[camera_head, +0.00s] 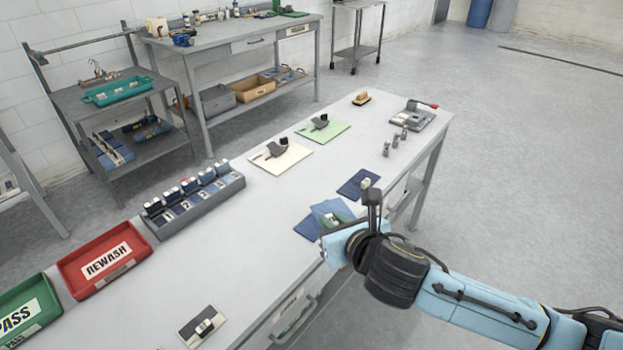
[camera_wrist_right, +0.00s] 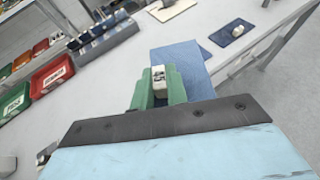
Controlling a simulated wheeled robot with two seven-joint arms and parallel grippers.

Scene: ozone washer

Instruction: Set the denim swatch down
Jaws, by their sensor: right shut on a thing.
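A mid-blue denim swatch (camera_head: 324,208) is at the right gripper, over the near part of the white table. It also shows in the right wrist view (camera_wrist_right: 184,58), just beyond the fingers. My right gripper (camera_head: 336,218) has green fingers (camera_wrist_right: 160,90) closed around a small white block (camera_wrist_right: 158,76) at the swatch's near edge. I cannot tell whether the swatch touches the table. A darker blue piece (camera_head: 307,228) shows beside it, partly hidden by the gripper. Another dark navy swatch (camera_head: 357,186) with a white knob lies apart, farther right. My left gripper is out of view.
A red REWASH tray (camera_head: 99,262), a green PASS tray (camera_head: 27,307) and a grey rack (camera_head: 195,205) line the left edge. Cream (camera_head: 279,157) and green (camera_head: 322,129) boards lie farther back. The table's middle is clear.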

